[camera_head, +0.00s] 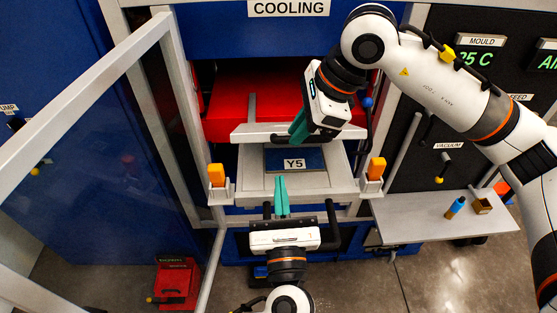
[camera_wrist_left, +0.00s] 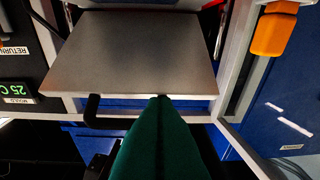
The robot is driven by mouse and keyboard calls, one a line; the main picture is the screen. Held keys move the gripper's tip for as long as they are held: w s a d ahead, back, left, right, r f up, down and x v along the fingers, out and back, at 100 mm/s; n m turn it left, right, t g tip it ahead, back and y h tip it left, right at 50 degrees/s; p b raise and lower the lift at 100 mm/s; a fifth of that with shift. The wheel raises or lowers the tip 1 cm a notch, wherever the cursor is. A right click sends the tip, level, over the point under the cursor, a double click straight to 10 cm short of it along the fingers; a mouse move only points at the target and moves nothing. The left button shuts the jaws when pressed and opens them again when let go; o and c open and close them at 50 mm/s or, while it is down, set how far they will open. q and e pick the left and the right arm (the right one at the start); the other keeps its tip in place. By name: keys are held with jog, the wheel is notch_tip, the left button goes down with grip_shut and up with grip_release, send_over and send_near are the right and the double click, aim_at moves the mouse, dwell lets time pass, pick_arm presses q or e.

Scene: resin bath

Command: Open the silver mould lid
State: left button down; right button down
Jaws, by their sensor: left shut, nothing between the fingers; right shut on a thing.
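The silver mould lid (camera_head: 250,131) shows in the head view as a pale strip above the silver lower plate (camera_head: 335,180) with its dark Y5 panel (camera_head: 293,160). A gap shows between lid and panel. My right gripper (camera_head: 298,130) is at the lid's front edge, shut on the dark lid handle (camera_head: 322,137), partly hidden by the gripper. My left gripper (camera_head: 281,182) is shut and empty, its green fingers pointing up at the lower plate's front. In the left wrist view, its fingers (camera_wrist_left: 160,100) overlap the front edge of a silver plate (camera_wrist_left: 140,50); contact is unclear.
Orange clamps (camera_head: 217,175) (camera_head: 376,169) stand on both sides of the plate. An open door frame (camera_head: 85,65) is on the left. A side shelf (camera_head: 425,220) holds a blue cylinder (camera_head: 455,208). A red box (camera_head: 178,282) is on the floor.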

pick_arm(q)
jog(key=shift+w+a+r, duration=0.1)
jog(key=shift+w+r, duration=1.75)
jog(key=shift+r, duration=0.05)
